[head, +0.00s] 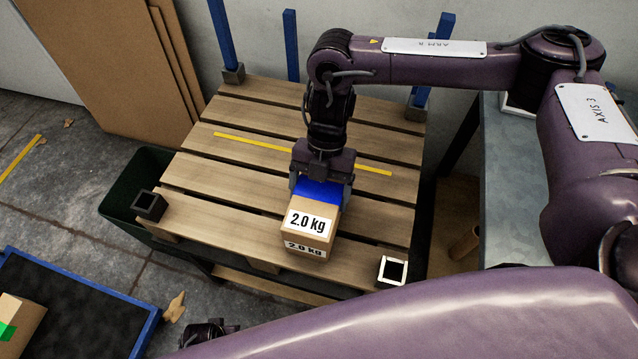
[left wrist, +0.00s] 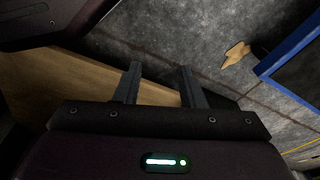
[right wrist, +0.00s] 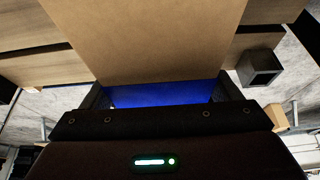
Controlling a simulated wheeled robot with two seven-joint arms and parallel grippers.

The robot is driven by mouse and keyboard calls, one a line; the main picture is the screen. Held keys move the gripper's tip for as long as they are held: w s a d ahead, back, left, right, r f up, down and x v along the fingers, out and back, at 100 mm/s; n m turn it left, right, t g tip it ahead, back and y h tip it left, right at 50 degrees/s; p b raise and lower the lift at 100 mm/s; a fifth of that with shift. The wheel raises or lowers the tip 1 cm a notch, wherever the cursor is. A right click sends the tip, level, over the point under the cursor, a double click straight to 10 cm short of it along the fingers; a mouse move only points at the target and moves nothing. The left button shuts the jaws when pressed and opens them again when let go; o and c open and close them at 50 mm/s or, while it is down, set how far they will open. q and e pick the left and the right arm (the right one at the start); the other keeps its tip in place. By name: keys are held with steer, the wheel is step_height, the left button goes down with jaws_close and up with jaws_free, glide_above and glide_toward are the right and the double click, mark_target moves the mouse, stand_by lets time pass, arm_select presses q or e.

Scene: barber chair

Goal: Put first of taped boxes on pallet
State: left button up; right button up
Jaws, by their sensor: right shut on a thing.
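A cardboard box (head: 308,232) with blue tape and white "2.0 kg" labels is at the front middle of the wooden pallet (head: 245,120). My right gripper (head: 320,187) is shut on this box from above, fingers on either side of the blue tape. The box (right wrist: 160,40) fills the upper middle of the right wrist view. I cannot tell if its underside touches the slats. A second box (head: 20,322) with green tape is cut off at the lower left. In the left wrist view my left gripper (left wrist: 158,85) is open and empty.
The green-taped box is on a black surface with a blue rim (head: 130,330). Blue posts (head: 290,45) stand at the pallet's back. A black socket (head: 149,206) and a white-rimmed socket (head: 393,271) mark its front corners. A grey bench (head: 505,190) is at right.

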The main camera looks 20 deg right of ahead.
arm_select(q)
steer(key=shift+r, duration=0.1)
arm_select(e)
steer(key=shift+w+a+r, duration=0.1)
steer(key=shift+r, duration=0.15)
steer(key=shift+f, duration=0.1)
steer(key=o, duration=1.6)
steer(key=shift+f, duration=0.15)
steer(key=o, duration=0.3)
steer(key=p+v, duration=0.2)
steer(key=v, duration=0.9)
steer(key=shift+r, duration=0.6)
arm_select(q)
steer(key=s+f, duration=0.2)
steer(key=s+a+f, duration=0.1)
steer(key=s, duration=0.1)
steer(key=shift+a+f, duration=0.2)
steer(key=shift+f, duration=0.15)
